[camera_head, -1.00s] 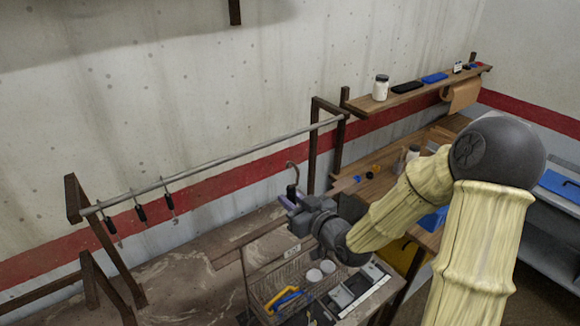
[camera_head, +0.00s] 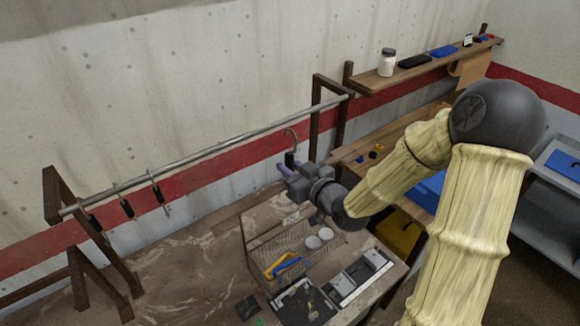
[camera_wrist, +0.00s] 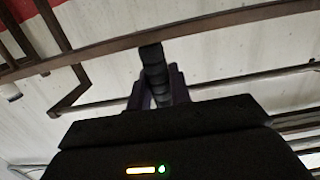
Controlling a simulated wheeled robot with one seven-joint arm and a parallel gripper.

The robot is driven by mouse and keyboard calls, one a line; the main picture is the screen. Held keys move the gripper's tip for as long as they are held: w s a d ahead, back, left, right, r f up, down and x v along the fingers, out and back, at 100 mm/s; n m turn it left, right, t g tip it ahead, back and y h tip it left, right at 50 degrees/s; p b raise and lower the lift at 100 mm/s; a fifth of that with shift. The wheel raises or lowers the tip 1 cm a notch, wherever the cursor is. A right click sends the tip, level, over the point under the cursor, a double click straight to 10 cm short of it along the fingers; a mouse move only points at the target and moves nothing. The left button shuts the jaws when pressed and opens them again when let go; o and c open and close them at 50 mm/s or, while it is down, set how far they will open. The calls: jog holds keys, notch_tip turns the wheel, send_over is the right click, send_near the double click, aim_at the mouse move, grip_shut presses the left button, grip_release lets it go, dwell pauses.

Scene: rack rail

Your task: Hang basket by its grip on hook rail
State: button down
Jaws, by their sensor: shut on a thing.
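My gripper (camera_head: 288,170) is shut on the dark grip (camera_head: 290,158) of the wire basket (camera_head: 262,252). A curved metal hook (camera_head: 292,137) rises above the grip. The basket hangs below my gripper over the table, with yellow and blue tools and white round items in it. The hook rail (camera_head: 220,148) is a metal bar running from lower left to upper right. In the head view the hook's top shows just below the bar, apart from it; depth is unclear. In the wrist view the dark grip (camera_wrist: 153,72) stands between the fingers; the basket is hidden there.
Several dark hooks (camera_head: 125,205) hang at the rail's left end; the middle is clear. Brown frames (camera_head: 90,235) support it. A shelf (camera_head: 375,82) with a jar (camera_head: 387,62) is at upper right. Dark trays (camera_head: 360,275) lie on the table (camera_head: 185,270).

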jog(key=shift+w+a+r, duration=0.1)
jog(key=shift+r+x, duration=0.15)
jog(key=shift+x, duration=0.8)
jog(key=shift+r+x, duration=0.1)
jog(key=shift+x, duration=0.85)
jog(key=shift+w+a+r, duration=0.1)
jog(key=shift+w+a, duration=0.1)
jog(key=shift+w, duration=0.1)
jog(key=shift+w+a, duration=0.1)
jog(key=shift+w, duration=0.05)
jog(key=shift+x, duration=1.1)
jog(key=shift+w+r, duration=0.15)
jog(key=shift+b+x, duration=0.5)
jog(key=shift+x, duration=0.35)
jog(key=shift+r, duration=0.2)
jog(key=shift+f, duration=0.15)
